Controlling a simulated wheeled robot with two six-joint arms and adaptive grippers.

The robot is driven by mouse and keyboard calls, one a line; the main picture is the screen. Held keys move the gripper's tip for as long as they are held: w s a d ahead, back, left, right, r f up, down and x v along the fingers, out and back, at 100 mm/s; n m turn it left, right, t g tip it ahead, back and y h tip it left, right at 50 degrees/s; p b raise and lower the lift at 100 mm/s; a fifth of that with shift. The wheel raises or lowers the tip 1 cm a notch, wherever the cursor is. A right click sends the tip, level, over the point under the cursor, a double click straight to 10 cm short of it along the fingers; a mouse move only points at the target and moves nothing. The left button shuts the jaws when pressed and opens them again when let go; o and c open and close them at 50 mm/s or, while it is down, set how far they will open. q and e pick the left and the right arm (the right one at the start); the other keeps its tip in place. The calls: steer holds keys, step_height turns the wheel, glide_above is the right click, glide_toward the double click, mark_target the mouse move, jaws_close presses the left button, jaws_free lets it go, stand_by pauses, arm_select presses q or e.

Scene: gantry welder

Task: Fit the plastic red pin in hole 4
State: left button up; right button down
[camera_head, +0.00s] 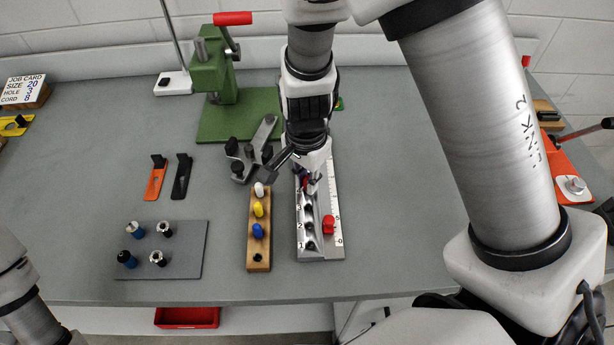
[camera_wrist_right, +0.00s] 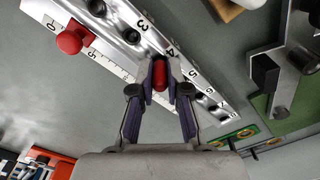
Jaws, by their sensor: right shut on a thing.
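The red pin (camera_wrist_right: 160,74) is held upright-looking between the fingertips of my right gripper (camera_wrist_right: 160,88) in the wrist view. In the head view my right gripper (camera_head: 306,177) is over the far part of the metal hole block (camera_head: 308,250), and a bit of red shows at its tips. The fingers are beside the printed 4, and they cover hole 4. Whether the pin's lower end is in the hole or above it is hidden. The block (camera_wrist_right: 118,52) also shows in the wrist view, with holes by the 3 and beyond the fingers. My left gripper is out of view.
A red knob (camera_head: 328,224) sits on the block's scale side. The wooden rack (camera_head: 259,246) left of it holds white, yellow and blue pins, with its nearest hole empty. Dark clamp parts (camera_head: 247,160) and a green press (camera_head: 222,85) stand close behind.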

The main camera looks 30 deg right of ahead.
steer(key=shift+f, duration=0.4)
steer(key=c, duration=1.1)
jaws_free()
steer(key=shift+r, duration=0.1)
step_height(320, 180, up, 12)
steer(key=shift+a+f, duration=0.1)
